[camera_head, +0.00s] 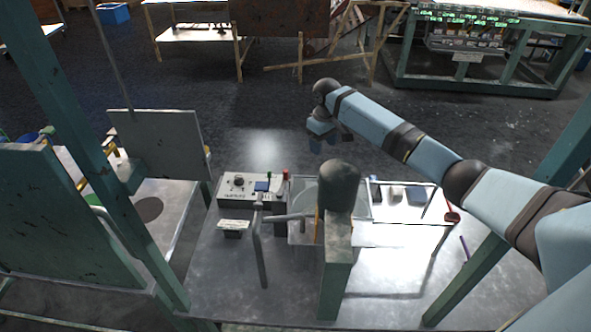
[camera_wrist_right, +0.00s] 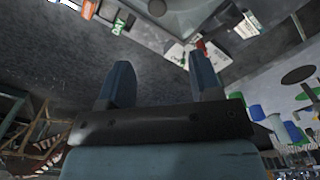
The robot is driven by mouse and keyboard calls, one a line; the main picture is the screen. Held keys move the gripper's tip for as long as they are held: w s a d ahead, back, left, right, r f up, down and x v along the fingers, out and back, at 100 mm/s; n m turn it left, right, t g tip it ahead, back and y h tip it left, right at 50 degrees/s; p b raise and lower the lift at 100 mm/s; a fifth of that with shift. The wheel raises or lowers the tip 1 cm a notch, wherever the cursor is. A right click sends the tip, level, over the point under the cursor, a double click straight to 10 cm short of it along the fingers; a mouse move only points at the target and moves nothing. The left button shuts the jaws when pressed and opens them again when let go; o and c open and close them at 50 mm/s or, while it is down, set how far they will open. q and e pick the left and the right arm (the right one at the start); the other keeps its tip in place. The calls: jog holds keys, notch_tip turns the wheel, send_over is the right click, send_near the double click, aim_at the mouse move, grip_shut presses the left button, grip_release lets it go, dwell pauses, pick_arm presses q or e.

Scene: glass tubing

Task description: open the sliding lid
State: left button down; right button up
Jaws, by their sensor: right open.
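A machine with a dark rounded top (camera_head: 338,183) stands on a grey metal bench (camera_head: 225,275). A pale see-through pane (camera_head: 304,194) shows behind and beside it, partly hidden by the dark top. I cannot tell for sure whether this pane is the sliding lid, or whether it is open or shut. My right gripper (camera_head: 328,136) is beyond the far side of the bench, apart from the machine. In the right wrist view its two fingers (camera_wrist_right: 160,82) stand wide apart with nothing between them. My left gripper is not in view.
A control box (camera_head: 240,186) with knobs and a small white label plate (camera_head: 233,225) sit left of the machine. A bent metal rod (camera_head: 259,245) rises in front. Small blocks (camera_head: 396,193) sit at the right. Green posts (camera_head: 100,160) flank the bench.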

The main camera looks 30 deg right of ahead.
jog(key=f, duration=0.9)
jog(key=f+p, duration=0.1)
jog(key=f, duration=0.4)
jog(key=shift+d+f, duration=0.15)
jog(key=shift+d, duration=0.1)
jog(key=shift+s+d, duration=0.1)
grip_shut()
